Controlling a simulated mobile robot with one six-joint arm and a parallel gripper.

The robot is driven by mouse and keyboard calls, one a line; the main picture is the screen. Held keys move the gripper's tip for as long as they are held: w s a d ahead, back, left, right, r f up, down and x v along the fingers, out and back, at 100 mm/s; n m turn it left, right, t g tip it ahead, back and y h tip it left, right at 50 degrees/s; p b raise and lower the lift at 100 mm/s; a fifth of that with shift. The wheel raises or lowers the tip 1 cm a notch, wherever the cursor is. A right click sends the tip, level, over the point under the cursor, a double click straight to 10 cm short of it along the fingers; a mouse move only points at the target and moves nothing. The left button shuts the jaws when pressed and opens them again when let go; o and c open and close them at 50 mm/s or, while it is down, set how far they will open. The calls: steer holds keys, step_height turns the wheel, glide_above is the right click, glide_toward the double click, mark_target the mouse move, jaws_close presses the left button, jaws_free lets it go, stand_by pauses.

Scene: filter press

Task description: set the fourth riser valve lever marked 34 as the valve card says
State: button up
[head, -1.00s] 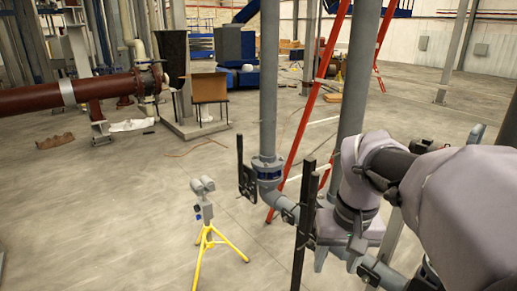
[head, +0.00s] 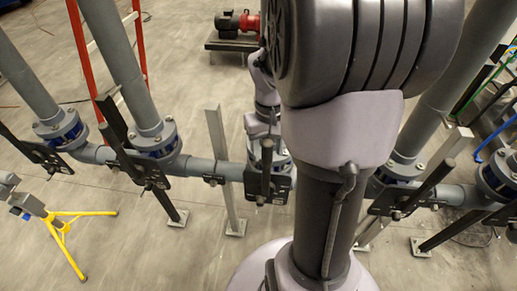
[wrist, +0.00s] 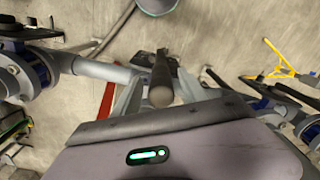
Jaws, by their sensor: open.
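Several grey riser valves with dark levers line the low pipe. One dark lever (head: 266,168) stands roughly upright on a black plate, just left of my forearm. In the wrist view a dark round lever end (wrist: 161,95) points up towards the camera, just beyond the edge of my gripper (wrist: 165,118). Another lever (head: 428,185) slants right of my arm. Two more levers, at the left (head: 28,146) and centre left (head: 146,168), are tilted. I cannot read the mark 34 or any valve card.
A yellow tripod stand (head: 65,238) is at the lower left. A red ladder (head: 92,60) stands behind the left risers. Thin upright posts (head: 222,165) rise beside the pipe. A red motor (head: 238,24) sits on a skid at the back.

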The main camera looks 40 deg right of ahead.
mark_target(267, 159)
steer(key=f, duration=0.2)
steer(key=shift+s+a+f, duration=0.1)
steer(key=shift+a+f, duration=0.1)
steer(key=shift+f, duration=0.2)
steer(key=shift+d+f, duration=0.2)
steer(key=shift+f, duration=0.45)
steer(key=shift+a, duration=0.1)
jaws_close()
steer(key=shift+r, duration=0.1)
stand_by(0.4)
